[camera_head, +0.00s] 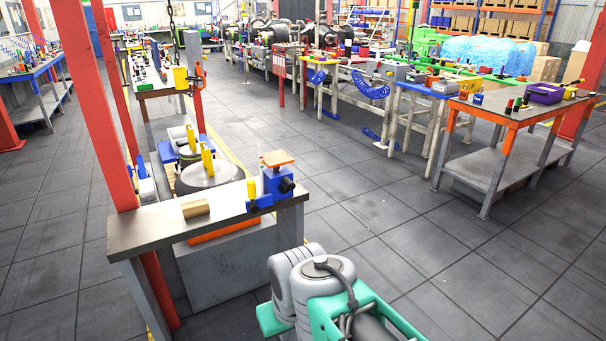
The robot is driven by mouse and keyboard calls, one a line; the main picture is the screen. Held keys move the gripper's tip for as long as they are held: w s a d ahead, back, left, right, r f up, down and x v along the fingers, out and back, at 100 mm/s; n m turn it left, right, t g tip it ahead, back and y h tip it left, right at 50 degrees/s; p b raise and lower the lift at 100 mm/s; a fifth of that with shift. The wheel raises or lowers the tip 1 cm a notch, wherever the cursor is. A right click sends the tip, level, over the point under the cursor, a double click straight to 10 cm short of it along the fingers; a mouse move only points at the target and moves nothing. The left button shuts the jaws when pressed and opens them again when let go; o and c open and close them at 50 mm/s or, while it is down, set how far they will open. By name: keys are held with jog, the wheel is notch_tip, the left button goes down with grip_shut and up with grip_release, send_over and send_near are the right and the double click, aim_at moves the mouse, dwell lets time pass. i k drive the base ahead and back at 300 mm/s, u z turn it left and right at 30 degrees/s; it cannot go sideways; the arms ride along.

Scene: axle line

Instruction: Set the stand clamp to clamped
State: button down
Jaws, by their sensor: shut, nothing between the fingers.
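A blue stand (272,187) sits at the right end of a narrow grey bench (150,232). It has an orange plate (277,158) on top, a dark knob on its right side and a small yellow part in front. I take this to be the stand clamp, but it is too small to tell whether it is clamped. My arm shows at the bottom centre, in front of the bench and below the stand. My gripper is out of view.
A brown block (195,209) lies on the bench, left of the stand. A red post rises at the bench's left. Behind the bench are round grey housings with yellow handles (208,160). A work table (515,108) stands at the right. The tiled floor (400,220) between is clear.

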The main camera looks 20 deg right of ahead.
aim_at(251, 187)
jog(key=z, duration=0.25)
jog(key=i, duration=0.8)
jog(key=u, duration=0.55)
jog(key=i, duration=0.55)
jog(key=u, duration=0.4)
